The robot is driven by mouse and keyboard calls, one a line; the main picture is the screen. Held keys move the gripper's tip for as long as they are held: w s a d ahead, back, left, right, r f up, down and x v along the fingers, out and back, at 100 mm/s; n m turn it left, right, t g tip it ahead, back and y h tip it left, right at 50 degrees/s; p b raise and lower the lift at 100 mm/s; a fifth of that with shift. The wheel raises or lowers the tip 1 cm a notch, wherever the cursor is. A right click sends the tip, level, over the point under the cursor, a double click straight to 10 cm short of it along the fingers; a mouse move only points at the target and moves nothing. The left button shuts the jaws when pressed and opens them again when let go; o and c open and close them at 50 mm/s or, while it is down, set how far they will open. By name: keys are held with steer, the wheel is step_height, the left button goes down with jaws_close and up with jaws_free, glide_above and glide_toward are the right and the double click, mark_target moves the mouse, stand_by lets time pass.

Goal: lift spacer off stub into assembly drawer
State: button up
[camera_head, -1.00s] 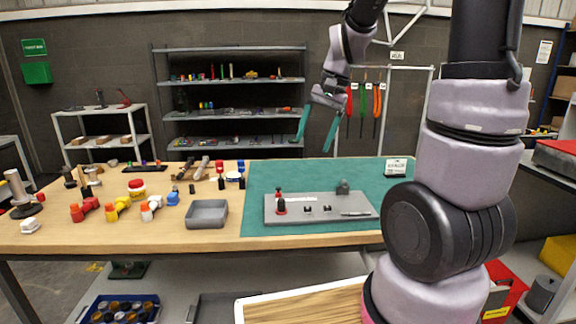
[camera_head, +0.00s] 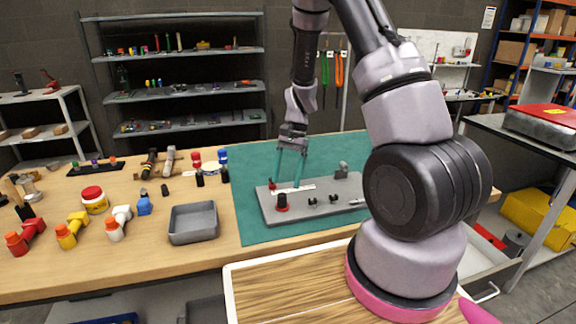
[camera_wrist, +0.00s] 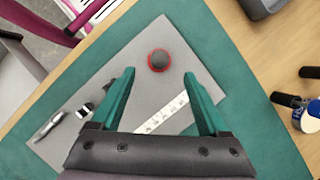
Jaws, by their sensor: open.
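A black round post with a red ring at its base (camera_head: 281,203) stands at the left front of a grey plate (camera_head: 268,212). In the wrist view, the post (camera_wrist: 158,61) appears from above as a dark disc edged in red. I take these as stub and spacer but cannot tell which part is which. My gripper (camera_head: 287,186) is open and points down over the plate. In the wrist view its green fingers (camera_wrist: 158,74) are spread, with nothing between the tips; the post appears just beyond them. An open grey tray (camera_head: 193,238) on the bench may be the assembly drawer; I cannot tell.
A white marked strip (camera_wrist: 163,114) lies on the plate below my fingers. Colored fittings (camera_head: 75,229) stand left.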

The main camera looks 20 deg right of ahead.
mark_target(283, 198)
steer(key=x, duration=0.7)
jaws_close()
steer(key=shift+r, duration=3.3)
